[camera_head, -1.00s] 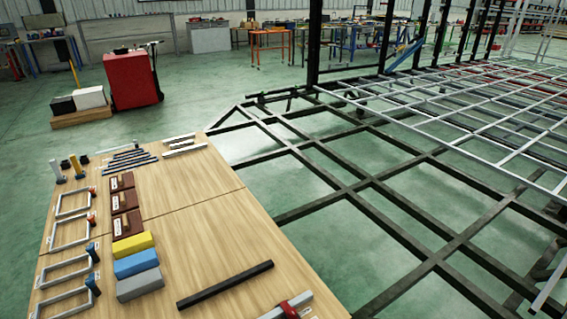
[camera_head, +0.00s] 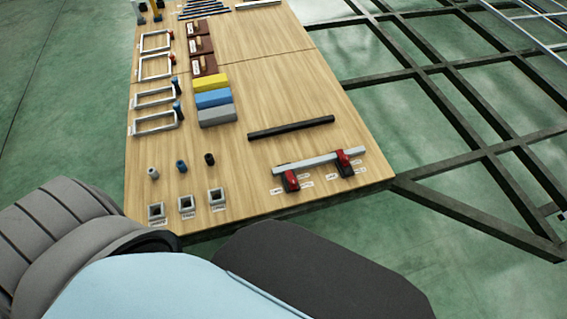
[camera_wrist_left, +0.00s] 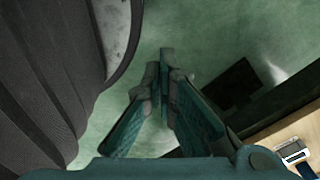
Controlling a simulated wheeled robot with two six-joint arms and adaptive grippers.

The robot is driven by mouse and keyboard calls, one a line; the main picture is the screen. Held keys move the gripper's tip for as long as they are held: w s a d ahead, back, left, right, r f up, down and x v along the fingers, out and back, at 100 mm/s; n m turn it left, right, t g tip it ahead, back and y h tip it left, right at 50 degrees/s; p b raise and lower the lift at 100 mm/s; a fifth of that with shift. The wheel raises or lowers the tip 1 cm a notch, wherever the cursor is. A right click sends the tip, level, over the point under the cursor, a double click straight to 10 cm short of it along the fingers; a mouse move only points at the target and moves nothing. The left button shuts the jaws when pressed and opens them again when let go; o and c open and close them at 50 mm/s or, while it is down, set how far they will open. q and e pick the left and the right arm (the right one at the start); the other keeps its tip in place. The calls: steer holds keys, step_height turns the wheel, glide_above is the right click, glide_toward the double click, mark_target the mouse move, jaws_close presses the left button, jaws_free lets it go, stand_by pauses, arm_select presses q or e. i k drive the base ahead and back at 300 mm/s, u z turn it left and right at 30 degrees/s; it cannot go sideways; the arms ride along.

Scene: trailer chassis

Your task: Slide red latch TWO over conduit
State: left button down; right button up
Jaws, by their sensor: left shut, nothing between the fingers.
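Two red latches sit near the table's front right corner in the head view, a left one (camera_head: 291,181) and a right one (camera_head: 343,159). Each has a dark part and small white labels beside it. The print is too small to read, so I cannot tell which is TWO. A pale grey bar (camera_head: 318,161), seemingly the conduit, runs past both latches. Whether the latches are over it is unclear. My left gripper (camera_wrist_left: 162,82) is shut and empty in the left wrist view, over green floor beside the table, away from the latches. My right gripper is out of view.
The wooden table (camera_head: 275,85) also holds a black bar (camera_head: 291,127), coloured blocks (camera_head: 213,99), grey frames (camera_head: 155,97) and small square sockets (camera_head: 186,203). Dark chassis beams (camera_head: 480,213) stand right of the table. The table's corner shows in the left wrist view (camera_wrist_left: 285,138).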

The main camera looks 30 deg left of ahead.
mark_target(292, 181)
steer(key=i, duration=0.4)
steer(key=z, duration=0.7)
steer(key=k, duration=0.75)
steer(key=u, duration=1.45)
steer(key=i, duration=0.5)
